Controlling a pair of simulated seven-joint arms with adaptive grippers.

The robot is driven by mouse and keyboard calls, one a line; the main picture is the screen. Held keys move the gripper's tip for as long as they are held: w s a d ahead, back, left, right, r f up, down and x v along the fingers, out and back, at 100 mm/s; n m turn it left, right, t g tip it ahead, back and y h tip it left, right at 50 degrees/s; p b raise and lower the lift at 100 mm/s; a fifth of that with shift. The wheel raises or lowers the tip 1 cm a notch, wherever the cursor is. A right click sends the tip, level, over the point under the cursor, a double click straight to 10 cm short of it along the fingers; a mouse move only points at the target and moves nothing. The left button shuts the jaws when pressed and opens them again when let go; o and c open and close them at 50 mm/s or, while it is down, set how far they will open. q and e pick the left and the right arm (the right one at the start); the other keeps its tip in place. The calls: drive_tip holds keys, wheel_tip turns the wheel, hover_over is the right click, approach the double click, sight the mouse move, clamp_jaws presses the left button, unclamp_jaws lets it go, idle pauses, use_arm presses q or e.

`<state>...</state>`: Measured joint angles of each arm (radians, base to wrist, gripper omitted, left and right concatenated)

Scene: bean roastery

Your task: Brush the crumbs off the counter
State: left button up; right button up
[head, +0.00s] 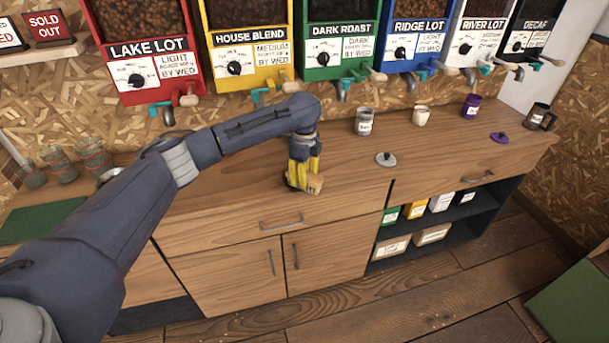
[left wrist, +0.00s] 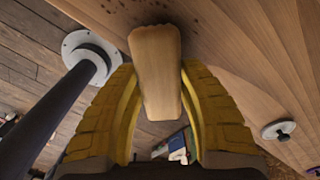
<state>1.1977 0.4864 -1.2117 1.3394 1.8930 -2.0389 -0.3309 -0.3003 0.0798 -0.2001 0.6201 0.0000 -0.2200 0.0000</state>
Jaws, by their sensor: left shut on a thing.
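My left gripper (head: 305,170) has yellow fingers and is low over the middle of the wooden counter (head: 240,190), near its front edge. It is shut on a tan wooden brush (head: 312,184). In the left wrist view the pale wooden handle (left wrist: 157,75) stands between the two fingers; bristles cannot be made out. Dark crumbs (left wrist: 118,12) lie on the counter at the top of the left wrist view, beyond the handle. I cannot make out the crumbs in the head view. My right gripper is not in view.
A grey lid (head: 386,159) lies right of the gripper, with a grey canister (head: 363,121), a cream cup (head: 420,115), a purple canister (head: 471,105) and a purple lid (head: 500,138) farther right. Glass jars (head: 95,157) stand at left. Bean dispensers (head: 346,50) line the wall.

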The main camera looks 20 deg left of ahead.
use_arm(q)
drive_tip(key=shift+f, duration=0.15)
drive_tip(key=shift+w+a, duration=0.5)
drive_tip(key=shift+w, duration=0.35)
drive_tip(key=shift+w+a, duration=0.5)
drive_tip(key=shift+w, duration=0.3)
drive_tip(key=shift+w+a+r, duration=0.85)
drive_tip(key=shift+w+a, duration=0.1)
drive_tip(key=shift+a, duration=0.2)
drive_tip(key=shift+a+f, duration=0.1)
drive_tip(key=shift+a, duration=0.1)
drive_tip(key=shift+s+a+f, duration=0.15)
drive_tip(key=shift+s+d+f, duration=0.6)
drive_tip(key=shift+s+f, duration=0.35)
drive_tip(key=shift+s, duration=0.5)
drive_tip(key=shift+s+d+f, duration=0.1)
drive_tip(key=shift+s+d, duration=0.5)
drive_tip(key=shift+s, duration=0.2)
drive_tip(key=shift+s+d, duration=0.6)
drive_tip(key=shift+s, duration=0.2)
